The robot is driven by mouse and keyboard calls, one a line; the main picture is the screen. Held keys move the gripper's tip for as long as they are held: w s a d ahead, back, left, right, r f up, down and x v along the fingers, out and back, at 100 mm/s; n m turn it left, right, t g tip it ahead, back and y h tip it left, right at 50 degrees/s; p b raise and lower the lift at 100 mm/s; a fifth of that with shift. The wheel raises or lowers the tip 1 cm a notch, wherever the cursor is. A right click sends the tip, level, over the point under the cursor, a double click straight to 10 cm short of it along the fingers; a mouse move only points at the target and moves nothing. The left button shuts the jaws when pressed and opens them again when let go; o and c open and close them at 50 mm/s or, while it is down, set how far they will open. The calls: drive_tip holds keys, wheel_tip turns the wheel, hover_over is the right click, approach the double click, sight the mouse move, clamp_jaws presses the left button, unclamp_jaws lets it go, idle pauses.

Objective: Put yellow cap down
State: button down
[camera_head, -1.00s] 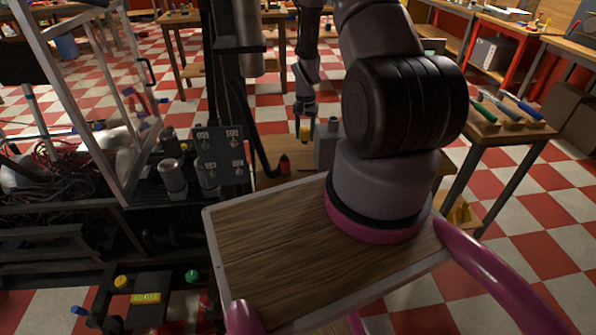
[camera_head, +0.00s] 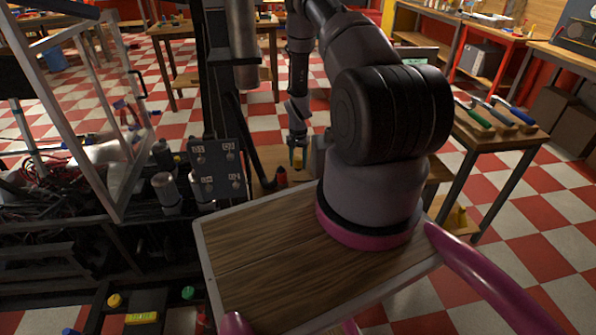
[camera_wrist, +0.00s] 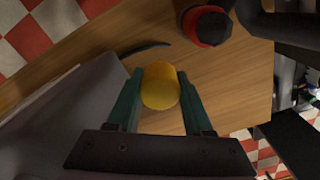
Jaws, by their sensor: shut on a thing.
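My gripper (camera_head: 297,156) is low over a wooden bench top (camera_wrist: 235,80), beyond my own base. In the wrist view its two green fingers (camera_wrist: 160,92) are shut on the yellow cap (camera_wrist: 160,88), a short rounded cylinder, one finger on each side. In the head view the cap is small and mostly hidden between the fingers. I cannot tell whether its underside touches the wood.
A red and black object (camera_wrist: 206,25) stands on the bench close to the cap; it also shows in the head view (camera_head: 281,178). A grey block (camera_wrist: 65,105) is close on the left in the wrist view. Bare wood lies right of the cap.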

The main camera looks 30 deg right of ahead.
sight(298, 170)
drive_tip(key=shift+f, duration=2.05)
drive_tip(key=shift+f, duration=0.15)
drive_tip(key=shift+c, duration=1.5)
unclamp_jaws()
